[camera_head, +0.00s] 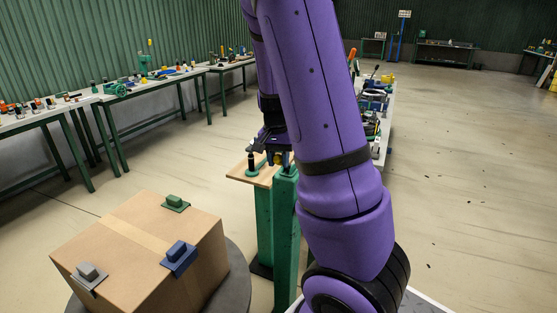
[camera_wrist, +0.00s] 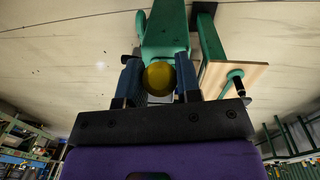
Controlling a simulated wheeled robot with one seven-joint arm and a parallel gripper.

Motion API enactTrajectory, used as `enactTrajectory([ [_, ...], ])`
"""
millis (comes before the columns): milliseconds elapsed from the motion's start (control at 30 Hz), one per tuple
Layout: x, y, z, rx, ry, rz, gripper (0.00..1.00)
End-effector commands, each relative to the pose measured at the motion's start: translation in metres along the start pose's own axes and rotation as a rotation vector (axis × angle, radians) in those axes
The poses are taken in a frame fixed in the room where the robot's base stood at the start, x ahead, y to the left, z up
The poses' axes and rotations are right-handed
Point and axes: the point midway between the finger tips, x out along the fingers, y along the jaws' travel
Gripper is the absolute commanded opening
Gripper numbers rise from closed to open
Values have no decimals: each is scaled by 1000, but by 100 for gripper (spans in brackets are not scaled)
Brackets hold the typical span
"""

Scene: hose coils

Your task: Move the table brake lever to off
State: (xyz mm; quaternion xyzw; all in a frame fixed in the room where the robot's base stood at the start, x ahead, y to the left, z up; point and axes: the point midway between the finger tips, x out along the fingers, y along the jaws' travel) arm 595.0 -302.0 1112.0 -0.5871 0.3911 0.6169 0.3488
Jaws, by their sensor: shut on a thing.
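My gripper (camera_wrist: 160,84) is shut on a yellow round knob (camera_wrist: 159,77), which sits between its two blue fingers in the wrist view. The knob looks like the end of the brake lever; the lever's shaft is hidden behind it. A green post (camera_wrist: 165,32) stands just beyond the knob. In the head view my gripper (camera_head: 277,152) is at the top of the green post (camera_head: 285,235), partly hidden by my purple arm. I cannot make out any off marking or the lever's angle.
Beside the post is a wooden board (camera_head: 239,174) with a black upright handle (camera_head: 251,161). A cardboard box (camera_head: 135,255) with several small blocks on it sits on a round grey turntable (camera_head: 236,285). Workbenches (camera_head: 60,117) line the left wall.

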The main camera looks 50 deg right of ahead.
Motion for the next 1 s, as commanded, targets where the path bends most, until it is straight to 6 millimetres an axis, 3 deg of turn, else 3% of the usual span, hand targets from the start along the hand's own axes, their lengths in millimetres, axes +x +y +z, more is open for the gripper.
enactTrajectory([
  [367, -11, 3, -12, -6, -126, -22, 0],
  [1000, -35, 11, -61, -47, -626, -102, 0],
])
